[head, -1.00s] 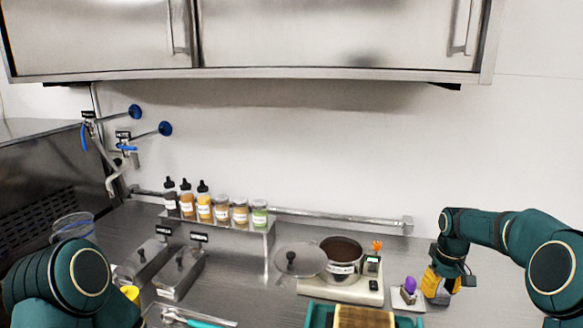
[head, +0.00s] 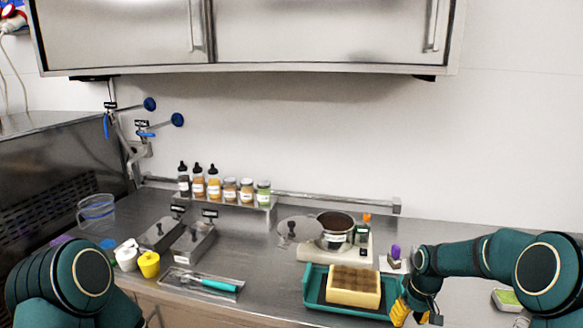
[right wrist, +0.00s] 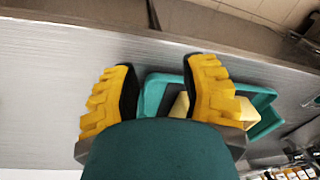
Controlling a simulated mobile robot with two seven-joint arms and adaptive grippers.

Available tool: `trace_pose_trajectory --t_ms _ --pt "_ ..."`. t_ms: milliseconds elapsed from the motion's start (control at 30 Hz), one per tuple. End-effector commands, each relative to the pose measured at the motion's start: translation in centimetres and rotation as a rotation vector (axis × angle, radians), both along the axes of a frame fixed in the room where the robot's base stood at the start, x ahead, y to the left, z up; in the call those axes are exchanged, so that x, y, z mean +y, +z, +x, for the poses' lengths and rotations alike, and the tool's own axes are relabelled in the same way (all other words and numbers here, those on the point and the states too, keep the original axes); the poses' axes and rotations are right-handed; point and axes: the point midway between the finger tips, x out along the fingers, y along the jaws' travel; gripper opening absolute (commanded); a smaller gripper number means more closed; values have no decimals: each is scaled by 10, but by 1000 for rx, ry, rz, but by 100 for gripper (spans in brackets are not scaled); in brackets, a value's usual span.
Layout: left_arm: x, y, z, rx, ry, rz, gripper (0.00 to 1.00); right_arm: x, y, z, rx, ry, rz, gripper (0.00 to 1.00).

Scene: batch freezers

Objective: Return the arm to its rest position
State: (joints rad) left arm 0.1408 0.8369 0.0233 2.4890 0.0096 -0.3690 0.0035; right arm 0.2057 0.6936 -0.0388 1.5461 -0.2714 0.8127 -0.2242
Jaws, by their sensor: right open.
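My right gripper (head: 414,306) has yellow finger pads and hangs over the counter at the right corner of the teal tray, pointing down. In the right wrist view its two fingers (right wrist: 163,72) stand wide apart and no object is gripped between them. The teal tray (head: 313,297) and the pale yellow block in it (head: 354,298) show beyond and behind the fingers there. My left arm comes in at the lower left; I cannot see its gripper.
A pot (head: 336,242) stands on a pale scale behind the tray. A small stand with a purple knob (head: 395,253) is close to my right arm. A metal tray (head: 178,284) holds a teal-handled tool. Bottles and jars line a rear shelf (head: 235,208). Steel cupboards hang above.

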Motion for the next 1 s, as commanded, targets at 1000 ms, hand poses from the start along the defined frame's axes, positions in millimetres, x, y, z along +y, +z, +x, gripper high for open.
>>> trace_pose_trajectory --t_ms 1000 --pt "-3 -49 -5 13 -9 4 47 202 -190 -246 -49 -318 258 44"
